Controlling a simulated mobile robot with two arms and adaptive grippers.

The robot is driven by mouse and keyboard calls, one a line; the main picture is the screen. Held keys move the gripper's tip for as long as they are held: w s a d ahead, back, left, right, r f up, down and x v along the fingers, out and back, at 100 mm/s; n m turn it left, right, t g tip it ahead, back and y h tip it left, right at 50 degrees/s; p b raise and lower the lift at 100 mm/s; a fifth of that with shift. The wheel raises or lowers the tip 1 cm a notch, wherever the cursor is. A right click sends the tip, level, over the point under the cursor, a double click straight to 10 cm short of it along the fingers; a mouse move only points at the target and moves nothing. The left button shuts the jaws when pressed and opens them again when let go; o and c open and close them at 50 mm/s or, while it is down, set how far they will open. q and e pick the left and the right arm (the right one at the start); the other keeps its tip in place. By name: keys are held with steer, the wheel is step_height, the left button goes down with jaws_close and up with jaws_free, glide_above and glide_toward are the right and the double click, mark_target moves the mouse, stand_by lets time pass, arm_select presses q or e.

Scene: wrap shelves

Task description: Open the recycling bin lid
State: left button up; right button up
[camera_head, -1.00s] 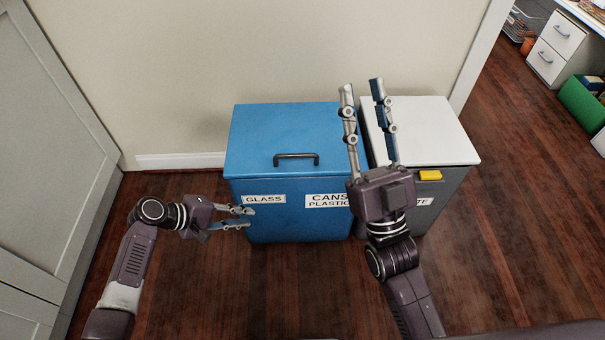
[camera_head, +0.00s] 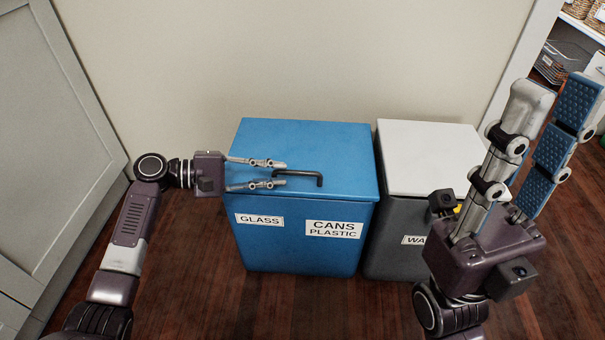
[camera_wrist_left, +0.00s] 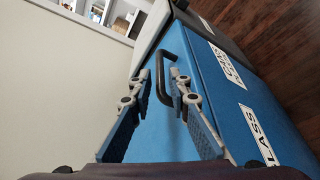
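The blue recycling bin (camera_head: 300,240) stands against the wall, with labels reading GLASS and CANS PLASTIC on its front. Its blue lid (camera_head: 320,145) is closed, with a dark bar handle (camera_head: 305,174) on top near the front edge. My left gripper (camera_head: 283,173) is open over the left part of the lid, its fingers on either side of the handle's left end. In the left wrist view the handle (camera_wrist_left: 163,75) shows between the two open fingertips; I cannot tell whether they touch it. My right gripper (camera_head: 555,90) is open and empty, pointing up at the right, close to the head camera.
A grey waste bin (camera_head: 395,225) with a white lid (camera_head: 425,150) stands just right of the blue bin. A grey cabinet (camera_head: 60,130) is at the left. Shelves with baskets (camera_head: 580,35) show at the far right. Wooden floor lies in front.

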mark_target(290, 174)
arm_select(q)
steer(key=b+x, duration=0.2)
steer(key=x, duration=0.3)
steer(key=shift+w+d+f, duration=0.15)
steer(key=shift+d, duration=0.2)
steer(key=shift+c, duration=0.5)
jaws_close()
